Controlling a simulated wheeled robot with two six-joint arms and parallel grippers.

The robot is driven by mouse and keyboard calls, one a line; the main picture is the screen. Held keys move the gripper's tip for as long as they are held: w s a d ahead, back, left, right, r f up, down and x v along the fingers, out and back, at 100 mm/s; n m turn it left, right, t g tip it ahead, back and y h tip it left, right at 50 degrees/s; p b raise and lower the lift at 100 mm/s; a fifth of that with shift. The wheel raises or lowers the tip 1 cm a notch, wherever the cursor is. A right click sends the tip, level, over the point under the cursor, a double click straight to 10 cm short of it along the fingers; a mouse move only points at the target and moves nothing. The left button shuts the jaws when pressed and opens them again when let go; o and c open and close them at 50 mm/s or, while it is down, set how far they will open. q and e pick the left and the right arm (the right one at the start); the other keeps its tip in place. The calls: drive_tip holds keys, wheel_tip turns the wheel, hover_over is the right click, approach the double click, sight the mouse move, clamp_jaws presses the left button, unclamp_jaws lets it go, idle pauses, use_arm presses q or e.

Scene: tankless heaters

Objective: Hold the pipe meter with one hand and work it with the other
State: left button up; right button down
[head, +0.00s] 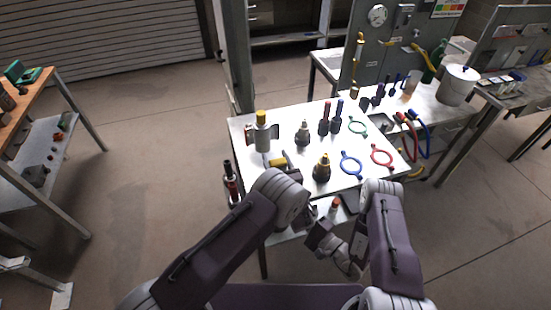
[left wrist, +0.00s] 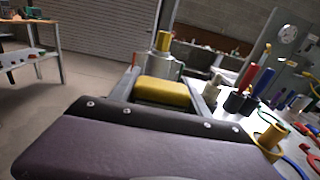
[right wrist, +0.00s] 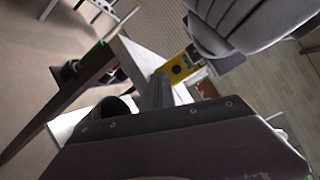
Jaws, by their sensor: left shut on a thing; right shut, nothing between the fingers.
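The pipe meter is a yellow block. It sits between the two fingers of my left gripper (left wrist: 168,88) in the left wrist view, where its yellow top (left wrist: 163,95) shows. In the head view the meter (head: 278,163) is a small yellow patch near the table's left front edge, partly hidden by my left arm. In the right wrist view the meter's yellow face (right wrist: 179,68) with a dark round spot shows just beyond my right gripper (right wrist: 160,82), which is shut and empty. I cannot tell if the right fingertips touch it.
The white table (head: 285,130) holds a yellow-capped bottle (head: 262,132), a dark yellow-topped fitting (head: 322,168), and blue (head: 351,164), red (head: 381,155) and green (head: 357,126) rings. A panel with a gauge (head: 377,15) stands behind.

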drive_tip(key=w+a+g+y, duration=0.1)
drive_tip(key=w, duration=0.1)
drive_tip(key=w+a+r+g+y, duration=0.1)
drive_tip(key=w+g, duration=0.1)
drive_tip(key=w, duration=0.1)
drive_tip(key=w+a+r+g, duration=0.1)
drive_tip(key=w+g, duration=0.1)
drive_tip(key=shift+w+a+n+y, duration=0.1)
drive_tip(key=shift+w+n+y, duration=0.05)
drive_tip(key=shift+n+y, duration=0.2)
idle(0.4)
idle(1.8)
drive_tip(key=shift+w+a, duration=0.15)
drive_tip(key=shift+w, duration=0.35)
idle(0.3)
drive_tip(key=shift+s+r, duration=0.1)
drive_tip(key=shift+s, duration=0.45)
